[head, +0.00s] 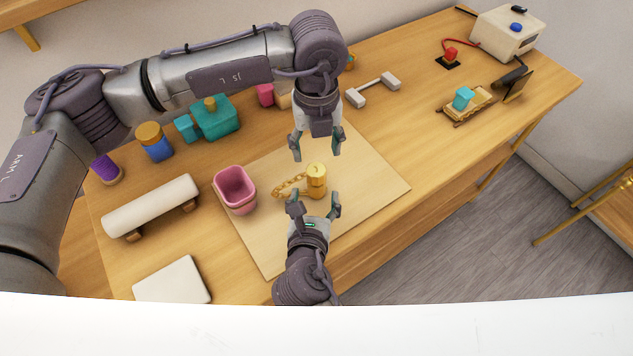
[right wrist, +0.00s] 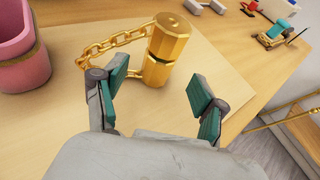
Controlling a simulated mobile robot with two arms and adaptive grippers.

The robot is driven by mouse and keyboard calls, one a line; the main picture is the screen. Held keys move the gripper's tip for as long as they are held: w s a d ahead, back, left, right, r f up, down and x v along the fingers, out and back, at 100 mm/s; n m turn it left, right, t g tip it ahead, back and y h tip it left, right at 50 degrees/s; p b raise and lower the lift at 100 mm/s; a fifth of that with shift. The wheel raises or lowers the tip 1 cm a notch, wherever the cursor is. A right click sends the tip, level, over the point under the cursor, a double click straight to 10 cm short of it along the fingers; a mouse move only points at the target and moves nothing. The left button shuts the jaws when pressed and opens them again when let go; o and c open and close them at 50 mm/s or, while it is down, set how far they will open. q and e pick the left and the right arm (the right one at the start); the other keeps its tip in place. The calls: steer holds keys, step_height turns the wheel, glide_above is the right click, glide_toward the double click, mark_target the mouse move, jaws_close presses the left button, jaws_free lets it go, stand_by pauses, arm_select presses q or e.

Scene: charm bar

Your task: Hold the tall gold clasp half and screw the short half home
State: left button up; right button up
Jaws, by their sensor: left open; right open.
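The gold clasp (head: 316,181) stands upright on the pale board, with one half stacked on the other and a seam between them. In the right wrist view the clasp (right wrist: 166,45) has a faceted upper part and a shorter lower part; a gold chain (right wrist: 118,42) hangs from its left side. My left gripper (head: 317,156) is open and empty, above and behind the clasp. My right gripper (head: 315,203) is open, just in front of the clasp, its fingers pointing towards it. In the right wrist view the clasp is beyond the fingertips, not between them.
A pink cup (head: 235,190) stands left of the clasp on the board (head: 370,190). A white padded roll (head: 150,207) and a white pad (head: 172,282) lie further left. Teal, blue and purple containers line the back left. The board's right part is clear.

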mark_target(315, 190)
steer(key=x, duration=0.5)
steer(key=shift+w+f, duration=0.1)
steer(key=shift+w, duration=0.25)
jaws_close()
